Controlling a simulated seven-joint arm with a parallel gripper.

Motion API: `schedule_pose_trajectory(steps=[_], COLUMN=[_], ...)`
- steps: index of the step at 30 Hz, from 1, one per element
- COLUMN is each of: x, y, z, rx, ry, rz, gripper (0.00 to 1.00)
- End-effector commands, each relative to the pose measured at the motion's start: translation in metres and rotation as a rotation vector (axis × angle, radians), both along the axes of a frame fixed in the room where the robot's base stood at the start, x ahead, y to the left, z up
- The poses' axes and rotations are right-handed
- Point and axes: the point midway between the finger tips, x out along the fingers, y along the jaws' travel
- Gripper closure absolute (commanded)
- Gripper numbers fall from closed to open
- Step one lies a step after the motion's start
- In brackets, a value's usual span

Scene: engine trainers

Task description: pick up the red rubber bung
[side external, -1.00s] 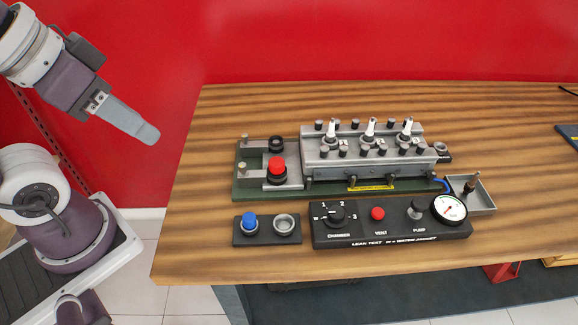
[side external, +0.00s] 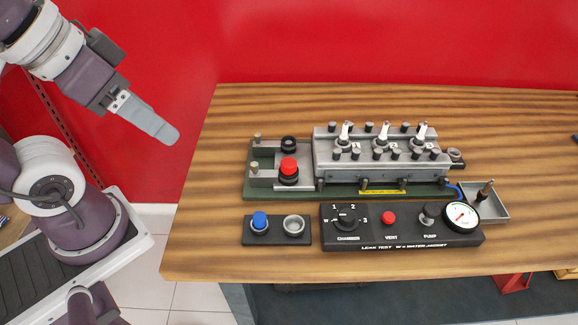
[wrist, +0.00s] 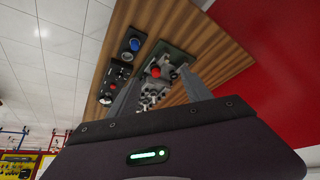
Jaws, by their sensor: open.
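The red rubber bung (side external: 289,166) sits upright in a black ring on the grey block at the left end of the engine trainer (side external: 350,192). The bung also shows as a small red spot between the fingers in the wrist view (wrist: 155,72). My gripper (side external: 168,137) is open and empty. It is up and to the left of the trainer, well apart from the bung, with its fingers slanting down to the right. In the wrist view both fingers of my gripper (wrist: 160,92) stand apart, and they partly cover the trainer.
A black holder (side external: 277,240) carries a blue bung (side external: 260,221) and an empty metal cup (side external: 294,225). Right of it is a black test panel (side external: 350,243) with a red vent button (side external: 389,217) and gauge (side external: 461,217). A grey tray (side external: 494,213) stands farther right. The table's left part is clear.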

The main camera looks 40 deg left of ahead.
Motion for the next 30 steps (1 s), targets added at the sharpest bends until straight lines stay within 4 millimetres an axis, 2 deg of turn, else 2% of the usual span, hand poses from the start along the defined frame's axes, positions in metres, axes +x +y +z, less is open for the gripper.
schedule_pose_trajectory(steps=[2,4,5,8,9,11,12,16,18,21,26,30], x=[0.006,0.023,0.036,0.09,0.114,0.147,0.166,0.21,0.222,0.23,0.23,0.229], y=[0.0,-0.001,-0.002,-0.009,-0.013,-0.019,-0.023,-0.037,-0.041,-0.044,-0.044,-0.038], z=[0.002,0.004,0.005,-0.004,-0.013,-0.033,-0.049,-0.101,-0.123,-0.14,-0.161,-0.187], rx=[0.013,0.055,0.082,0.181,0.215,0.257,0.279,0.318,0.325,0.329,0.33,0.33], ry=[0.012,0.053,0.078,0.179,0.217,0.271,0.303,0.373,0.394,0.406,0.411,0.412], rz=[-0.024,-0.104,-0.159,-0.408,-0.516,-0.677,-0.78,-1.053,-1.145,-1.214,-1.228,-1.226], gripper=[0.43,0.43,0.43,0.43,0.43,0.43,0.43,0.43,0.43,0.43,0.43,0.43])
